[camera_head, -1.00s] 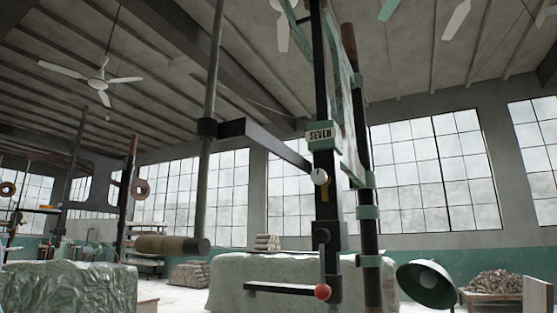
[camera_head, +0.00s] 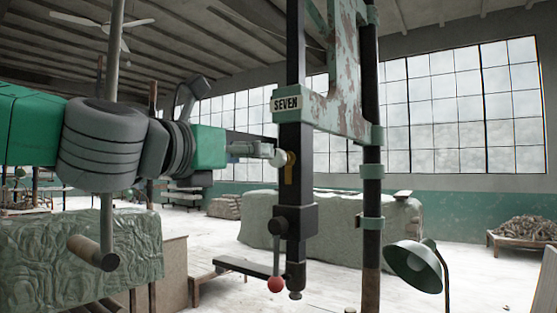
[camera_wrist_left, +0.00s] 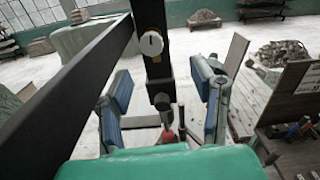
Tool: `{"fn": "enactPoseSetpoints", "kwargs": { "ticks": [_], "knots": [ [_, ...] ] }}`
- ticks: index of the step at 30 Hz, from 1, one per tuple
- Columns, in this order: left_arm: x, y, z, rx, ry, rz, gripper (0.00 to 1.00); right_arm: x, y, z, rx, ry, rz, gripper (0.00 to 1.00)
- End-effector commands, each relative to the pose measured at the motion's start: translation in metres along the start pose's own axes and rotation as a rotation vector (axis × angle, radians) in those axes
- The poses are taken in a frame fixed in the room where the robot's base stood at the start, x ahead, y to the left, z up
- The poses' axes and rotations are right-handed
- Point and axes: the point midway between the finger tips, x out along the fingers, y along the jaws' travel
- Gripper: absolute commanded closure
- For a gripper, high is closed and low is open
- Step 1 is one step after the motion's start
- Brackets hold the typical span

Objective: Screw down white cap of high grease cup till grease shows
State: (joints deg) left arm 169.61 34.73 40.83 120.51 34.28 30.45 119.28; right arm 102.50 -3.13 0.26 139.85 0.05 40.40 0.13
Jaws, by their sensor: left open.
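The grease cup's white cap (camera_head: 277,157) sits on the side of the black post (camera_head: 293,190), beside a brass-coloured part (camera_head: 290,168). A plate reading SEVEN (camera_head: 286,103) is above it. My left gripper (camera_head: 262,151) reaches in from the left with its fingertips close to the cap. In the left wrist view, its blue-padded fingers (camera_wrist_left: 161,77) are spread wide. The white cap (camera_wrist_left: 152,43) shows beyond them, nearer the left finger's side, with a dark slot on its face. I cannot tell whether any finger touches it. Grease is not visible. My right gripper is not in view.
A dark beam (camera_wrist_left: 75,85) runs diagonally close to the left finger. Below the cap is a lever with a red ball (camera_head: 276,284). A second dark post (camera_head: 371,200) stands right, with a green lamp (camera_head: 415,265) near it. A wrapped block (camera_head: 320,220) is behind.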

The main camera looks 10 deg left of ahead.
Motion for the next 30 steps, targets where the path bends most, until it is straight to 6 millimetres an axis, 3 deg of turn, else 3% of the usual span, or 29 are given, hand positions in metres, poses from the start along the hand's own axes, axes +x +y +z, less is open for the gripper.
{"fn": "enactPoseSetpoints", "kwargs": {
  "ticks": [4,11,18,24,30],
  "knots": [
    [0.029,0.013,-0.005,0.000,0.002,0.003,0.49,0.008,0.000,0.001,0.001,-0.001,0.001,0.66],
    [0.068,0.032,-0.002,-0.018,-0.002,0.003,0.49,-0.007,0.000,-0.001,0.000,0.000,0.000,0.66],
    [0.102,0.018,-0.001,-0.007,-0.001,0.005,0.49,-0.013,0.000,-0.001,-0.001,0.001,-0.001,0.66],
    [0.115,0.008,-0.003,0.000,0.002,0.006,0.49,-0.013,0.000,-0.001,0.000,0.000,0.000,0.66],
    [0.109,0.015,-0.003,-0.005,0.000,0.002,0.48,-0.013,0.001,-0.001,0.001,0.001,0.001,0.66]
  ]
}}
